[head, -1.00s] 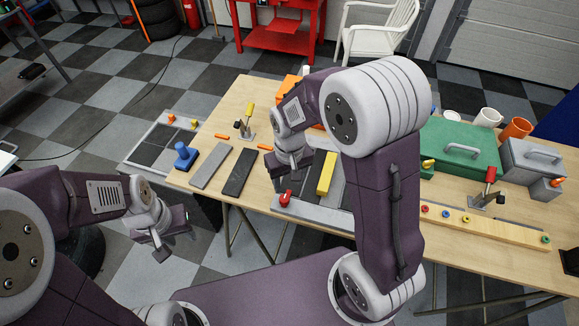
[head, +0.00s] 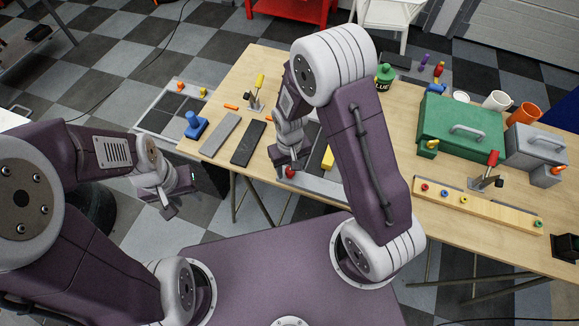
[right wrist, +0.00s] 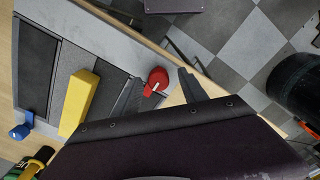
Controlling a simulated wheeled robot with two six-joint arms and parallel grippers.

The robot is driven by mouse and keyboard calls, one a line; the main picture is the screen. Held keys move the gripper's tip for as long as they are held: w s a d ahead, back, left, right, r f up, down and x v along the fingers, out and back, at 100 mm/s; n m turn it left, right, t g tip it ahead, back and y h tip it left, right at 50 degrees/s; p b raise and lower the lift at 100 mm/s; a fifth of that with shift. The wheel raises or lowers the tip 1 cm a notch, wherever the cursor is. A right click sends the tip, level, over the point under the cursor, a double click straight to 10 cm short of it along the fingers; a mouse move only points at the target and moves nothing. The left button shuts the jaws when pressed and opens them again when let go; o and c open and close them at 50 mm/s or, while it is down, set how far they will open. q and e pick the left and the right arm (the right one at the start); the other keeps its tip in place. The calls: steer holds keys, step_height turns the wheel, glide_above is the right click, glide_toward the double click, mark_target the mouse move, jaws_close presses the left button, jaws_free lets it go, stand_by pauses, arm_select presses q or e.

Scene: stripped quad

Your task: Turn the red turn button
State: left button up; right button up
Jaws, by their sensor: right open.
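The red turn button (head: 291,173) sits at the front edge of a grey panel (head: 322,188) on the wooden table.
A yellow bar (right wrist: 80,103) lies on the panel close to the button. A blue knob block (head: 194,125) and dark bars (head: 248,143) lie to the left. A green toolbox (head: 460,130) and a board with coloured knobs (head: 480,207) stand to the right.

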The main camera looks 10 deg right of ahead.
steer(key=shift+f, duration=0.2)
steer(key=shift+d+f, duration=0.1)
steer(key=shift+d, duration=0.05)
jaws_close()
steer(key=n, duration=0.4)
steer(key=shift+w+n, duration=0.15)
steer(key=shift+n, duration=0.25)
steer(key=n, duration=0.4)
steer(key=shift+n+p, duration=0.3)
steer(key=shift+p, duration=0.05)
steer(key=n, duration=0.4)
steer(key=shift+n, duration=2.2)
